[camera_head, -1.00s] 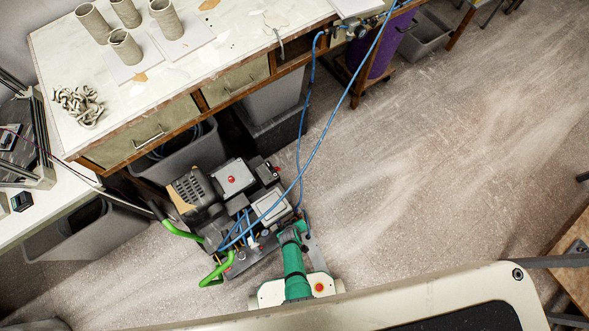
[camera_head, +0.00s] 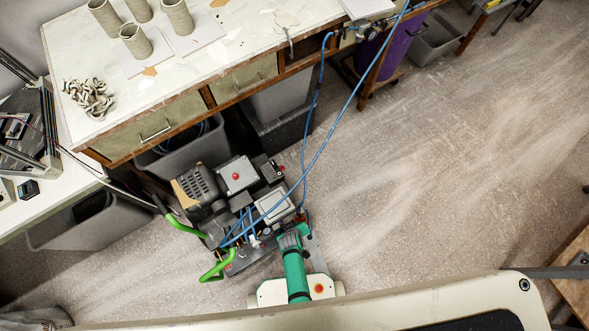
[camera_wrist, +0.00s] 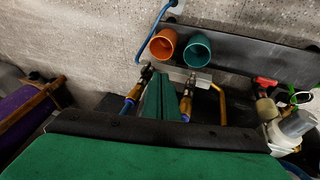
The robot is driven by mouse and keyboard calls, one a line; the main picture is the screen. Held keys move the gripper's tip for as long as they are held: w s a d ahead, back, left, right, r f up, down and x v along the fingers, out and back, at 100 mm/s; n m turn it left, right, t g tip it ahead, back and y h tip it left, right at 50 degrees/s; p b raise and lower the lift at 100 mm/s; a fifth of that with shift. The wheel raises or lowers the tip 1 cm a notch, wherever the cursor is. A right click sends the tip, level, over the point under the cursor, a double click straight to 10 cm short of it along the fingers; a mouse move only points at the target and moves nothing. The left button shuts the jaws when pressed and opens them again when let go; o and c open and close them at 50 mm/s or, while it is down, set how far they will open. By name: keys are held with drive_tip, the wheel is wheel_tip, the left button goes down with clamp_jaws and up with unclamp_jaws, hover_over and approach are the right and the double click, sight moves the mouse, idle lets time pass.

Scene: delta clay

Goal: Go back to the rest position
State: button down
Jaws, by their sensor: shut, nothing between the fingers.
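My gripper (camera_wrist: 163,92) shows in the wrist view as green fingers close together with nothing between them. It is in front of brass fittings and blue hose ends, and I cannot tell whether it touches them. In the head view my green arm (camera_head: 294,268) reaches out low beside a grey and black compressor (camera_head: 238,175) with green handles. The fingertips cannot be made out there.
A workbench (camera_head: 190,75) with clay cylinders stands behind the compressor. A blue hose (camera_head: 345,115) runs from the bench to the compressor. An orange cup (camera_wrist: 163,44) and a teal cup (camera_wrist: 197,48) show in the wrist view. The floor (camera_head: 440,150) at right is open.

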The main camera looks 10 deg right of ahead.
drive_tip(key=s+a+r+m+t, duration=0.1)
drive_tip(key=s+r+t, duration=0.2)
drive_tip(key=r, duration=1.5)
drive_tip(key=s+a+r+m+t+y, duration=0.1)
drive_tip(key=s+r+t, duration=0.3)
drive_tip(key=r, duration=1.4)
drive_tip(key=s+a+r+m+t, duration=0.1)
drive_tip(key=s+r+m+t, duration=0.1)
drive_tip(key=r, duration=1.6)
drive_tip(key=shift+s+a+r+t, duration=0.25)
drive_tip(key=shift+s+r+t, duration=0.1)
drive_tip(key=shift+s+t, duration=0.55)
drive_tip(key=shift+f, duration=0.1)
